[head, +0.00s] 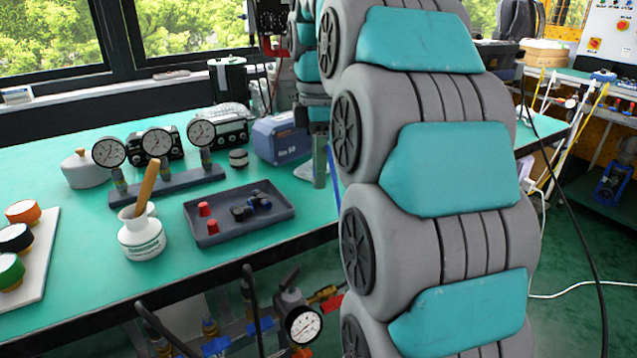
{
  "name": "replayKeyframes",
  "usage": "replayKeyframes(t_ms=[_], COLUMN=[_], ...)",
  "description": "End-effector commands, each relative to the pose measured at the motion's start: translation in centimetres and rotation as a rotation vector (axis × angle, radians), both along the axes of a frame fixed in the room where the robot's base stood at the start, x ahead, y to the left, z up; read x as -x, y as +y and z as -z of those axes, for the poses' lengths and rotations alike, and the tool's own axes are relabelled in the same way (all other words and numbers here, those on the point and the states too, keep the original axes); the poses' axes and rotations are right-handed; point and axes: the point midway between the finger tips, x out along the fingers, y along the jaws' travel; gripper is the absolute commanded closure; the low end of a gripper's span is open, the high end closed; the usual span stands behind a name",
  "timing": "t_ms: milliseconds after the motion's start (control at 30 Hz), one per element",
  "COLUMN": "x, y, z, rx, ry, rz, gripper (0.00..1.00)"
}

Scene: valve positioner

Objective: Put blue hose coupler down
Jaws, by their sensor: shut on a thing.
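My gripper (318,170) is low over the right part of the green bench, partly hidden behind my own arm. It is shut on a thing. A narrow blue strip (333,175) shows beside it, and I take this for the blue hose coupler, though most of it is hidden. I cannot tell whether it touches the bench. A dark tray (222,238) lies to the left of my gripper, with two red caps (207,217) and several dark fittings (251,207) in it.
A blue box (281,138) stands just behind my gripper. A gauge rack (165,185) and a white pot with a wooden handle (142,230) stand farther left. A white board with coloured knobs (27,255) is at the left edge. Bare bench (310,218) shows right of the tray.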

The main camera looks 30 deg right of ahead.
Motion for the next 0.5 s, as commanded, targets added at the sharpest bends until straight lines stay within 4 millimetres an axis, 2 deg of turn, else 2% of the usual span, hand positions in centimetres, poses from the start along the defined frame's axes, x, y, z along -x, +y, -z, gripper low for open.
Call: replayKeyframes(t_ms=[300,500], x=[0.1,0.0], y=[0.1,0.1], z=[2.6,3.3], rx=[0.001,0.002], ry=[0.001,-0.002], rz=[-0.001,-0.001], gripper=[1.00,1.00])
